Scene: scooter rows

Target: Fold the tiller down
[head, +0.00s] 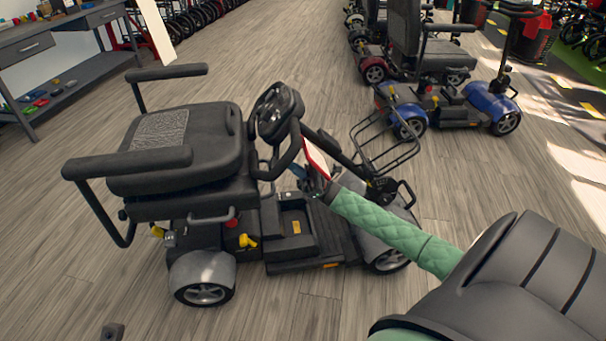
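The near scooter stands side-on, with its black seat (180,145) on the left and its front wheel on the right. Its tiller (277,115) slants up from the front deck towards the seat, and its handlebar head is close to the seat's front edge. A white and red panel (317,158) shows on the tiller column. My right arm, in a green quilted sleeve, reaches from the lower right to the column. My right gripper (312,182) is at the column's lower half; its fingers are mostly hidden, so I cannot tell its grip. My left gripper is not identifiable.
A wire basket (385,140) is at the scooter's front. A blue scooter (490,105) and others stand in a row behind, to the right. A grey workbench (60,40) is at upper left. Wooden floor (260,50) lies open between.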

